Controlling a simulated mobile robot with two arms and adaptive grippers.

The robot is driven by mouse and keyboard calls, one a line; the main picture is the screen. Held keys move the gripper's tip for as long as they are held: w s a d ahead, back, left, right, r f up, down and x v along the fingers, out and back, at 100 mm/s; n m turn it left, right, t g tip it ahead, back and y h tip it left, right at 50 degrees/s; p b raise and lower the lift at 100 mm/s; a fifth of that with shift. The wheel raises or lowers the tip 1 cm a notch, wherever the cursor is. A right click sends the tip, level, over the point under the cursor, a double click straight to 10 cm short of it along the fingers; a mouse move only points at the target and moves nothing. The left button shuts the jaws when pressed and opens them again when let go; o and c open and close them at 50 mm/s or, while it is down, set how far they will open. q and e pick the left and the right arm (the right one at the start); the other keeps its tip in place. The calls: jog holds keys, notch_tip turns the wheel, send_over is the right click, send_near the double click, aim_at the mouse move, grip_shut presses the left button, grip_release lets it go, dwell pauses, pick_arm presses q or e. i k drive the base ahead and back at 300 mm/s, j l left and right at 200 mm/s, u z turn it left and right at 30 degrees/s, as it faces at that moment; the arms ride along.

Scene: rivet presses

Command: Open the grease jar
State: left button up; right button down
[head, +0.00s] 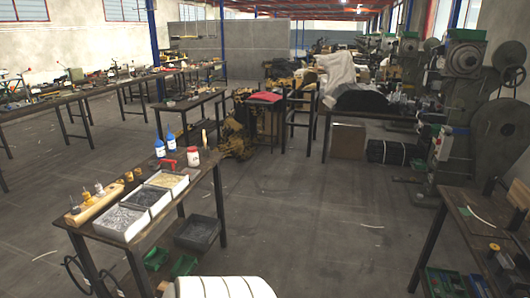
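A small jar (194,157) with a red lid and a pale label stands upright on the workbench at the left. It looks like the grease jar, and its lid appears to be on. Its label is too small to read. Neither of my grippers is in view.
The workbench (206,180) also holds blue bottles (160,149), a red tool (168,165), trays of small parts (122,222) and a wooden block (95,204). Another bench (458,214) stands at the right beside rivet presses (442,145). The floor (310,215) between is open.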

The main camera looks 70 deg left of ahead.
aim_at(193, 157)
jog(key=u, duration=2.95)
jog(key=i+l+z, duration=0.1)
jog(key=z, duration=0.35)
jog(key=i+z, duration=0.4)
jog(key=i, duration=3.7)
jog(key=i+u, duration=0.1)
jog(key=i, duration=0.45)
jog(key=i+l+u, duration=0.1)
jog(key=i, duration=0.45)
jog(key=i+l+u, duration=0.1)
jog(key=i, duration=0.45)
jog(key=l+u, duration=0.15)
jog(key=u, duration=1.9)
jog(key=i+l, duration=0.05)
jog(key=l, duration=0.05)
